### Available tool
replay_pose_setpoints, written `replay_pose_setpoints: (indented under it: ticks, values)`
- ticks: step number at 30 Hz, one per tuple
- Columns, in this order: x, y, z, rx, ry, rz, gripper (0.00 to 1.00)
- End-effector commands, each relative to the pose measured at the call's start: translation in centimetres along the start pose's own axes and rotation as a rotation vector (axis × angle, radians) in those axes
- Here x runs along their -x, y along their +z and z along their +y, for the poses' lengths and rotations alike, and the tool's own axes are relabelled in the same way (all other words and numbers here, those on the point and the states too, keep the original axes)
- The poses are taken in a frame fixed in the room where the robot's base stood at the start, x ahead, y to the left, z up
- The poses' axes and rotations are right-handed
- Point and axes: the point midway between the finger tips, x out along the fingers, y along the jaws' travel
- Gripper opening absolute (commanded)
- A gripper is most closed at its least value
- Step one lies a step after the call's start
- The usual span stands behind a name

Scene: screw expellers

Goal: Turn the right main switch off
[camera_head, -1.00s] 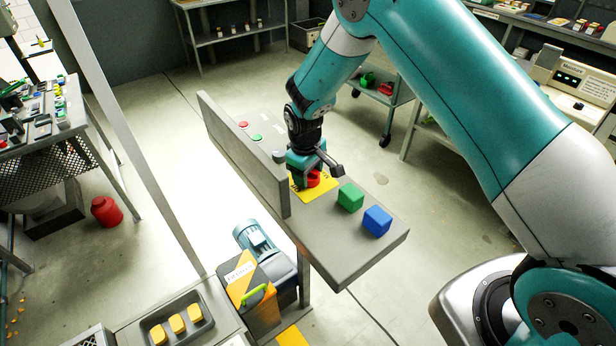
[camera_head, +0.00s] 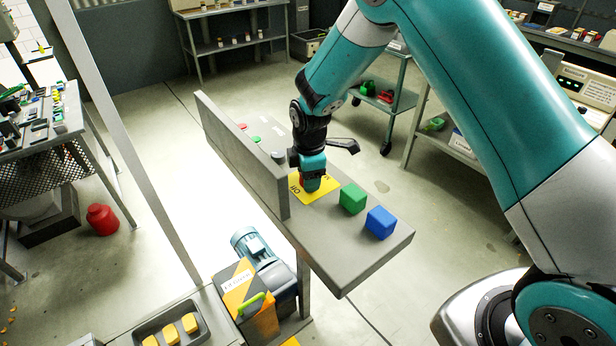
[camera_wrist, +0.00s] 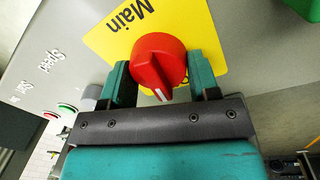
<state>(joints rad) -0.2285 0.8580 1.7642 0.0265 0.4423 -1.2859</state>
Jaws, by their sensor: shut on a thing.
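The right main switch is a red rotary knob (camera_wrist: 158,58) with a white mark, on a yellow plate (camera_wrist: 105,40) reading "Main". My gripper (camera_wrist: 161,70) is shut on the knob, one teal finger on each side. In the wrist view the white mark points down towards my gripper's palm. In the head view my gripper (camera_head: 312,184) comes down onto the yellow plate (camera_head: 322,192) and hides most of the knob. Part of the plate's lettering shows at its left; the rest is covered.
A green block (camera_head: 352,199) and a blue block (camera_head: 380,222) stand on the grey panel (camera_head: 345,262) at its near end. An upright grey board (camera_head: 240,165) runs along its left side. Red and green buttons (camera_wrist: 66,108) and a "Speed" label lie further along.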

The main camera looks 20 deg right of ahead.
Motion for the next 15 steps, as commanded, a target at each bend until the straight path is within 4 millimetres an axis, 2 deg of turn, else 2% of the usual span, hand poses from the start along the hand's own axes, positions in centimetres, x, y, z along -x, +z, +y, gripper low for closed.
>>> replay_pose_setpoints:
  ticks: [6, 15]
  values:
    - [0.00, 0.00, 0.01, 0.119, 0.002, 0.011, 0.32]
    - [0.08, 0.01, -0.02, 0.194, 0.002, 0.017, 0.32]
